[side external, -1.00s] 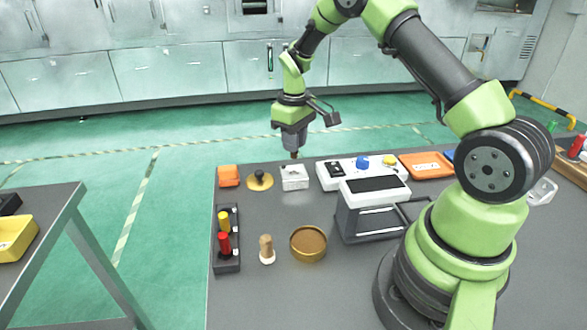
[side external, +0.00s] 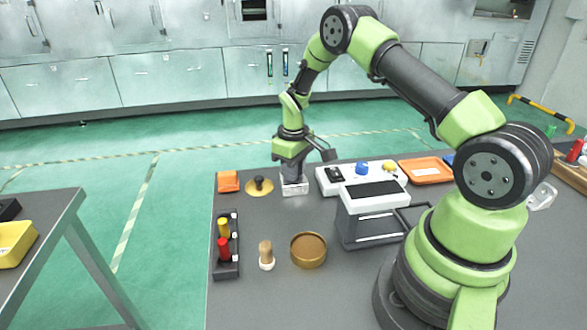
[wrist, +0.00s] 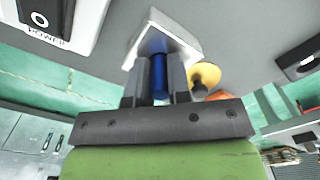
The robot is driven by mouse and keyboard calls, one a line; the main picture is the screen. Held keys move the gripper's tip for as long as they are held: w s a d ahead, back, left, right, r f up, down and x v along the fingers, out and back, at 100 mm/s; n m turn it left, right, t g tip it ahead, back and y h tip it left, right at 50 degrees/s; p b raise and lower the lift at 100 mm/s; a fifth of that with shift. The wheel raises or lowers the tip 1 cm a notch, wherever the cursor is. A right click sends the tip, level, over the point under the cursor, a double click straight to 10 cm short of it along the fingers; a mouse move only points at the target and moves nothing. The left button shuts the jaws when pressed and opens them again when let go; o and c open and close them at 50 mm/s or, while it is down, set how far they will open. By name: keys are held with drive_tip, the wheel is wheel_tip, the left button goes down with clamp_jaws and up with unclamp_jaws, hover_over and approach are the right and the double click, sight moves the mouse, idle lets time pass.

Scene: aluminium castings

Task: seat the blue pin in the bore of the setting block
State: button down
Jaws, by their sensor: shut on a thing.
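The setting block (side external: 294,188) is a pale block on the grey table, directly below my gripper (side external: 292,170). It also shows at the top middle of the wrist view (wrist: 182,38). In the wrist view my gripper (wrist: 159,68) is shut on the blue pin (wrist: 159,78), with one dark finger on each side. The pin points at the block, and its far end meets the block's shaded face there. The bore is hidden, so I cannot tell how deep the pin's tip sits. The pin is hidden in the side view.
Left of the block are a brass disc with a black knob (side external: 260,186) and an orange box (side external: 229,181). Close on its right is a white panel with knobs (side external: 346,176). A dark rack (side external: 226,262), a brush (side external: 266,256) and a brass dish (side external: 309,250) stand nearer.

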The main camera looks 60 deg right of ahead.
drive_tip(key=shift+f, duration=0.55)
drive_tip(key=c, duration=1.2)
unclamp_jaws()
drive_tip(key=shift+o, duration=0.5)
drive_tip(key=shift+r, duration=0.55)
drive_tip(key=shift+o, duration=0.2)
wheel_tip(320, 180, up, 12)
drive_tip(key=s+a+r+m+t, duration=0.1)
drive_tip(key=s+a+r+t, duration=0.15)
drive_tip(key=a+r, duration=0.55)
drive_tip(key=s+a+r+m+t+y, duration=0.1)
drive_tip(key=s+a+r, duration=0.3)
drive_tip(key=s, duration=0.5)
drive_tip(key=s+a+r+m+t+y, duration=0.1)
drive_tip(key=s+a+r+m+t, duration=0.1)
drive_tip(key=s, duration=0.7)
wheel_tip(320, 180, up, 2)
drive_tip(key=shift+s+a+r+t, duration=0.1)
drive_tip(key=shift+s+a+t, duration=0.2)
drive_tip(key=shift+a+t, duration=0.7)
drive_tip(key=shift+a, duration=0.1)
